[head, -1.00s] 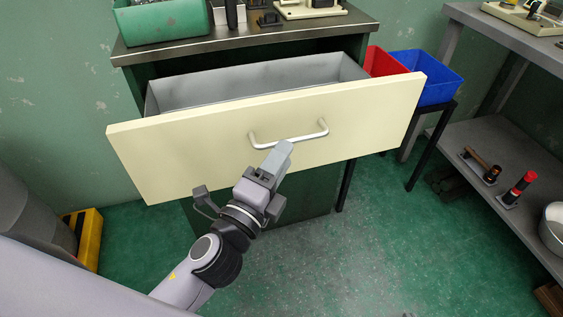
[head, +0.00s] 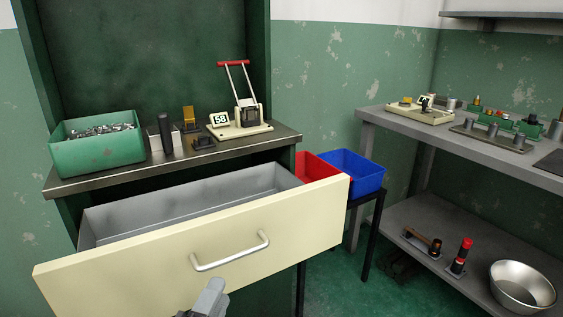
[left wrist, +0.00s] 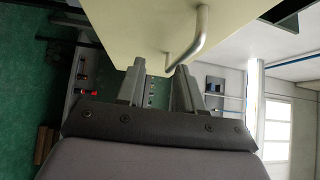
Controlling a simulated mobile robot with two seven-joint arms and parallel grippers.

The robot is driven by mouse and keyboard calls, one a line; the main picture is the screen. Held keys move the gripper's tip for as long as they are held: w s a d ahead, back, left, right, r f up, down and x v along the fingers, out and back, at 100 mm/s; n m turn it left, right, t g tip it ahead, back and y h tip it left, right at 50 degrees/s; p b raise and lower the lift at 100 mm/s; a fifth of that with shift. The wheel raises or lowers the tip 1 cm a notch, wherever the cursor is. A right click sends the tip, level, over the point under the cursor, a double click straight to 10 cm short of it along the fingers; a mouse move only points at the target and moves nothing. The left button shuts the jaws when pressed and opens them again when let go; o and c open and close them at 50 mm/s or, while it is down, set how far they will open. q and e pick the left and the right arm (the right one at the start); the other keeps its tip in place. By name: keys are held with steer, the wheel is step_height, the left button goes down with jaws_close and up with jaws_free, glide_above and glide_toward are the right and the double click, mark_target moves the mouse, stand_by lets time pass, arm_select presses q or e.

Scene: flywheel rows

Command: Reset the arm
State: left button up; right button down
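My left gripper (head: 212,292) shows at the bottom edge of the head view, just below the drawer handle (head: 231,251). In the left wrist view its two fingers (left wrist: 160,74) stand apart, with a gap between them. The silver handle (left wrist: 203,32) lies just beyond the fingertips there, and I see no grip on it. The cream-fronted drawer (head: 120,272) is pulled open, and its grey inside looks empty. Most of my left arm is below the head view. My right gripper is not in view.
Above the drawer, a worktop (head: 90,182) holds a green bin (head: 98,152) of metal parts and a press with a red handle (head: 238,110). Red (head: 316,168) and blue (head: 352,172) bins stand right of the drawer. A grey bench (head: 460,150) is further right.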

arm_select(q)
steer(key=s+a+f+n+g+y, duration=0.1)
steer(key=s+a+f+n+g, duration=0.25)
steer(key=s+f+n, duration=0.55)
steer(key=s+a+f+n+g, duration=0.2)
steer(key=s+f+n+g, duration=0.2)
steer(key=f+n, duration=0.45)
step_height(320, 180, up, 12)
steer(key=s+a+p, duration=0.1)
steer(key=s+p, duration=0.1)
steer(key=p, duration=1.5)
steer(key=shift+a, duration=0.3)
steer(key=shift+f, duration=0.1)
steer(key=shift+w, duration=0.1)
